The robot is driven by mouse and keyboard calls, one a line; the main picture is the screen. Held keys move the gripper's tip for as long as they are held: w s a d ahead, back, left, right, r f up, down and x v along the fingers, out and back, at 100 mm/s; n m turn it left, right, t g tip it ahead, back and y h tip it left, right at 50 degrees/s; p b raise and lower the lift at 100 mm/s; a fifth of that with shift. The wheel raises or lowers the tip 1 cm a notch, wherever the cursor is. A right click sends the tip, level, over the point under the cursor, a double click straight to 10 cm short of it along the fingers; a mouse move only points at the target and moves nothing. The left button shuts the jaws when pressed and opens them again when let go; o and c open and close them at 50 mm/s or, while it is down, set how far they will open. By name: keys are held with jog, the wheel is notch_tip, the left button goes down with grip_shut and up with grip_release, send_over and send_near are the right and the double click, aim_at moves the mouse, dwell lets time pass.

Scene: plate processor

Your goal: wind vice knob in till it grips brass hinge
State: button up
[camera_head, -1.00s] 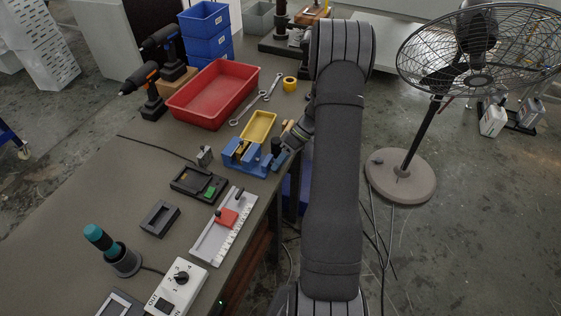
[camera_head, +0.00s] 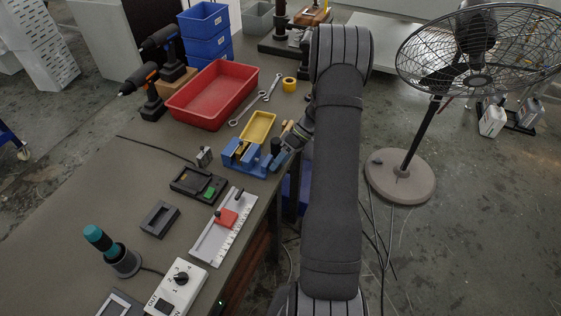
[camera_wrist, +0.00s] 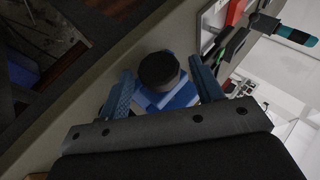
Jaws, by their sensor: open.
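The blue vice (camera_head: 232,158) sits near the table's right edge. Its dark round knob (camera_head: 275,147) is on its right end. A small brass-coloured piece (camera_head: 243,149), likely the hinge, shows in the vice; whether the jaws touch it is too small to tell. My gripper (camera_head: 284,150) is at the knob end. In the wrist view, my gripper (camera_wrist: 161,69) is open, with one blue finger on each side of the black knob (camera_wrist: 160,72) and visible gaps. The vice body (camera_wrist: 180,98) shows behind the knob; the hinge is hidden there.
A yellow tray (camera_head: 259,127) stands just behind the vice, with a red bin (camera_head: 213,94) and wrenches (camera_head: 256,106) beyond. A small metal block (camera_head: 204,156) and a black tray (camera_head: 198,184) lie to the left.

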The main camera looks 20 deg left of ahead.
jog(key=t, duration=0.3)
jog(key=shift+s+r+n+t, duration=0.15)
jog(key=shift+s+n+t, duration=0.15)
jog(key=shift+n, duration=0.1)
jog(key=t, duration=0.3)
jog(key=shift+s+n+t+h, duration=0.3)
jog(key=shift+s+n+t, duration=0.05)
jog(key=shift+n+t, duration=0.05)
jog(key=v, duration=1.7)
jog(key=shift+d+r, duration=0.15)
jog(key=shift+r, duration=0.05)
jog(key=shift+o, duration=0.2)
jog(key=shift+s, duration=0.1)
